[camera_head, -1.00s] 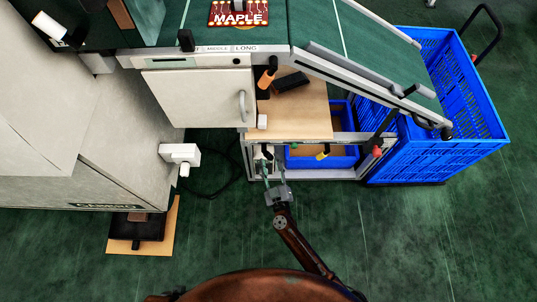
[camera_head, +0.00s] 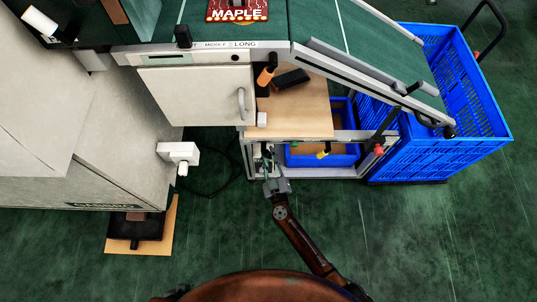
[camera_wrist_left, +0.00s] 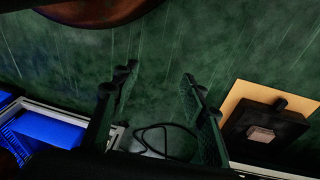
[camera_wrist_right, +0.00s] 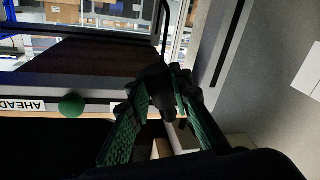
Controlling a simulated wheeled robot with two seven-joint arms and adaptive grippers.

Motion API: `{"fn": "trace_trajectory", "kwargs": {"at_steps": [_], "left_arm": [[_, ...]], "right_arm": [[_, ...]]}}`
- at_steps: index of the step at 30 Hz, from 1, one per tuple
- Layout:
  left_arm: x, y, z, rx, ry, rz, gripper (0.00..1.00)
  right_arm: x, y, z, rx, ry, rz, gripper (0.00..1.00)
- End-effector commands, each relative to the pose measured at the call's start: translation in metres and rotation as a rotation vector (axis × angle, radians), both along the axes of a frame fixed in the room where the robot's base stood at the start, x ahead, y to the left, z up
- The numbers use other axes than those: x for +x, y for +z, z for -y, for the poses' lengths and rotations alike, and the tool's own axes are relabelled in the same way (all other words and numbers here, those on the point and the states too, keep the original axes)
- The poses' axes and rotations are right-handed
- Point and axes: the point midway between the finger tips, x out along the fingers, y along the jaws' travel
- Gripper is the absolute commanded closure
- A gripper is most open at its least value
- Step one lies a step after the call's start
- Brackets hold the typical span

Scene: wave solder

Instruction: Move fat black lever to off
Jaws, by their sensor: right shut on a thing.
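In the right wrist view a thick black lever (camera_wrist_right: 156,84) stands between the fingertips of my right gripper (camera_wrist_right: 160,92), which is shut on it. The fingers hide part of the lever, so its setting cannot be read. In the head view my right gripper (camera_head: 268,160) reaches to the left post of the metal frame under the conveyor; the lever is too small to make out there. My left gripper (camera_wrist_left: 157,78) is open and empty in the left wrist view, with its fingers well apart above the green floor.
A green round knob (camera_wrist_right: 72,105) and an "AHEAD" label (camera_wrist_right: 22,105) sit beside the lever. In the head view a blue bin (camera_head: 340,160), a wooden shelf (camera_head: 300,120) and a large blue crate (camera_head: 440,150) lie to the right. A white cabinet (camera_head: 195,97) stands left.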

Motion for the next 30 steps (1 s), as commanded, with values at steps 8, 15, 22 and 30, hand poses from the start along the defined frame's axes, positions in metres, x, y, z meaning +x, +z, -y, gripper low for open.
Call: {"fn": "trace_trajectory", "kwargs": {"at_steps": [8, 15, 22, 30], "left_arm": [[0.0, 0.0, 0.0, 0.0, 0.0, -0.001, 0.6], [0.001, -0.001, 0.001, -0.002, 0.0, 0.004, 0.6], [0.006, -0.008, 0.004, -0.013, 0.003, 0.026, 0.6], [0.025, -0.033, 0.02, -0.056, 0.007, 0.113, 0.6]], "right_arm": [[0.0, 0.0, 0.0, 0.0, 0.0, 0.0, 1.0], [-0.001, -0.002, -0.002, 0.038, 0.001, -0.002, 1.0], [-0.001, -0.006, -0.009, 0.171, 0.001, -0.003, 1.0], [-0.001, -0.01, -0.02, 0.411, 0.001, -0.005, 1.0]]}}
